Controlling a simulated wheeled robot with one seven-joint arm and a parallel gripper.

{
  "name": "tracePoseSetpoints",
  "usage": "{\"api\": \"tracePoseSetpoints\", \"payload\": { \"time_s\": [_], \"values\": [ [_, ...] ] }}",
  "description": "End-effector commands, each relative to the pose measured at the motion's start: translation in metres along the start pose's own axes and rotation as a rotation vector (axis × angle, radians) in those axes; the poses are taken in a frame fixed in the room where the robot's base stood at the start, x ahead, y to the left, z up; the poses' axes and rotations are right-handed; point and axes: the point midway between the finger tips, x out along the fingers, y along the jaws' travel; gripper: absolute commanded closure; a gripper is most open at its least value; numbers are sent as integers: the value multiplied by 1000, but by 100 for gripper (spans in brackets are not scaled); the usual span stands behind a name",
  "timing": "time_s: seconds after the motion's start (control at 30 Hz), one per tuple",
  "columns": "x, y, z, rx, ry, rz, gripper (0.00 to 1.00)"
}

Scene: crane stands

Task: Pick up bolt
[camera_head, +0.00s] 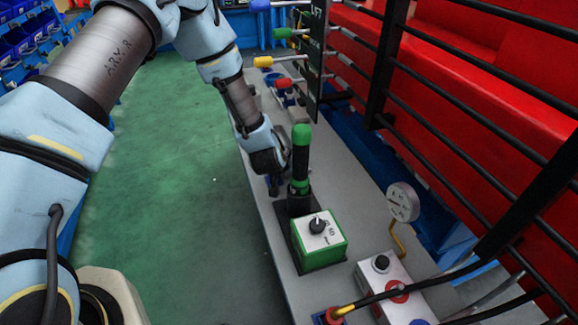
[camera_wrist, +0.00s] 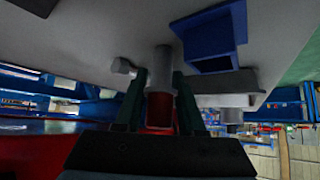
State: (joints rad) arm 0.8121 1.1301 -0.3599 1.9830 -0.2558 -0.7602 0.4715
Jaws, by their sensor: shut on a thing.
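In the wrist view, my gripper (camera_wrist: 161,98) has its two dark fingers on either side of a grey cylindrical piece, which looks like the bolt (camera_wrist: 161,62). The fingers are shut on it. Its far end is at the grey bench surface; I cannot tell whether it touches. A red part shows between the fingers near the palm. In the head view, my arm reaches down to the bench behind the green-topped black handle, and the fingertips and bolt are mostly hidden there.
A blue open box (camera_wrist: 208,42) and a small grey knobbed piece (camera_wrist: 123,67) are close to my fingers. The handle (camera_head: 301,160), a green control box (camera_head: 318,243) and a gauge (camera_head: 402,202) stand on the bench (camera_head: 268,220). Black railings are at right; the green floor is clear.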

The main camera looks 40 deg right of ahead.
Motion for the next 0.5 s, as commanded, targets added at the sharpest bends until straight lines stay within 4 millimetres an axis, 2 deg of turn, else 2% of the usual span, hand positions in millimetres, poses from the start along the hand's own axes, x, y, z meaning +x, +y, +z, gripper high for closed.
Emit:
{"api": "tracePoseSetpoints", "payload": {
  "time_s": [0.27,0.5],
  "values": [
    [-2,0,-3,1,2,0,100],
    [-17,0,-19,1,4,0,100]
  ]
}}
